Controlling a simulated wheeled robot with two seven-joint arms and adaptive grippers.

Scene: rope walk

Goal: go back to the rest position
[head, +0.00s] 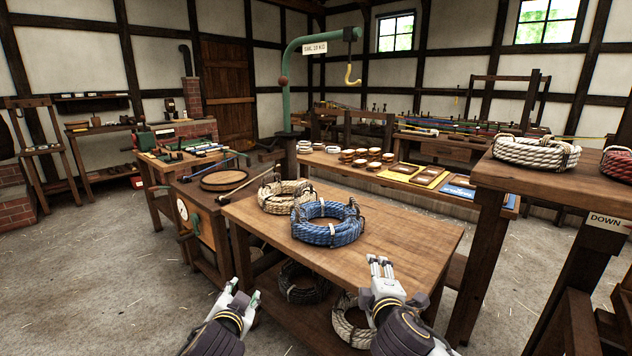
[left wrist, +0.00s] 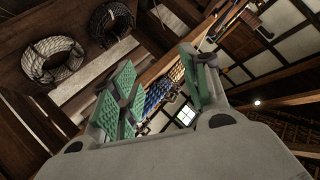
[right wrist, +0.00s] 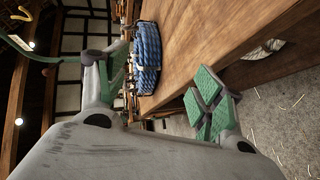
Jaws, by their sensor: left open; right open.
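My right gripper (head: 380,268) is in front of the near edge of the wooden table, at about the height of its top, open and empty. In the right wrist view its green-padded fingers (right wrist: 165,85) stand wide apart, with the table edge and a blue rope coil (right wrist: 147,58) beyond them.
The blue coil (head: 327,231) and a cream coil (head: 285,196) lie on the table (head: 400,247). More coils (head: 352,322) lie on its lower shelf. A green crane (head: 287,80) with a yellow hook stands behind. A higher table (head: 545,180) stands at the right. Floor (head: 80,270) at left is clear.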

